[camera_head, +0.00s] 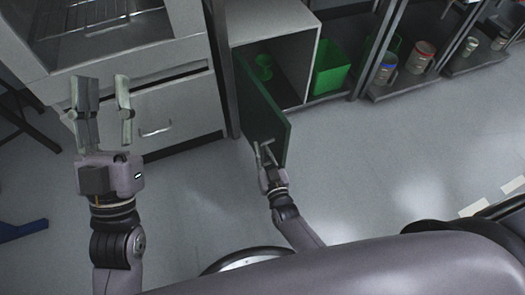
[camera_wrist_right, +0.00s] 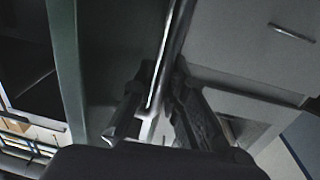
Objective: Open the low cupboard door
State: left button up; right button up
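The low cupboard (camera_head: 276,22) is a pale box at the top middle in the head view. Its green door (camera_head: 262,112) stands wide open, swung out from the left side, and the interior shows. My right gripper (camera_head: 264,150) is at the door's outer end, low in front of the cupboard. In the right wrist view its fingers (camera_wrist_right: 165,75) close on both sides of a slim metal bar handle (camera_wrist_right: 174,30), with the green door edge (camera_wrist_right: 66,70) to the left. My left gripper (camera_head: 104,88) is open and empty, in front of the drawer unit at left.
A green cup (camera_head: 263,67) stands inside the cupboard. A green bin (camera_head: 330,68) stands right of it. Shelves with several containers (camera_head: 420,57) run to the right. A drawer unit (camera_head: 180,118) is at left. The floor (camera_head: 385,150) in front is clear.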

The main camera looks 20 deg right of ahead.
jog(key=o, duration=0.3)
jog(key=shift+s+f, duration=0.1)
jog(key=s, duration=1.2)
jog(key=shift+d, duration=0.25)
jog(key=shift+w, duration=0.1)
